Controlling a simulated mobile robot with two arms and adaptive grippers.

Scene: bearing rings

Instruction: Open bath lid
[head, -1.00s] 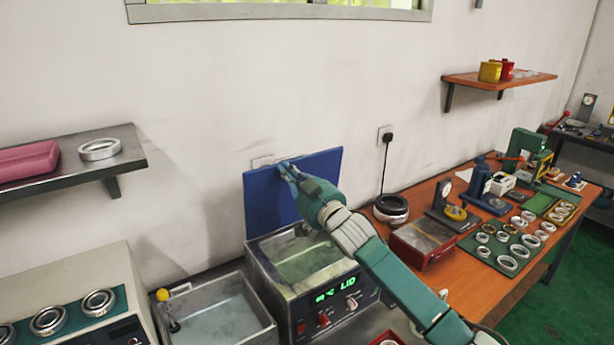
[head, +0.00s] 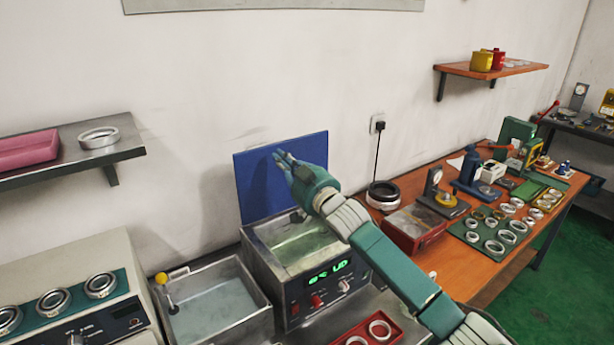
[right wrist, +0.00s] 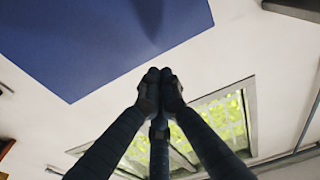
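The bath lid (head: 255,185) is a flat blue panel. It stands upright at the back of the heated bath (head: 262,252), against or near the wall. The bath's opening is uncovered and pale liquid shows inside. My right gripper (head: 280,155) is in front of the lid's upper part; I cannot tell whether it touches. In the right wrist view its fingertips (right wrist: 160,76) are together with nothing seen between them, and the blue lid (right wrist: 100,35) fills the upper left. My left gripper is not in view.
An open metal basin (head: 215,300) with a yellow-knobbed lever is left of the bath. A red tray of rings (head: 370,330) sits in front. The orange bench (head: 480,262) at right carries several rings and tools. A shelf (head: 65,155) juts out at left.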

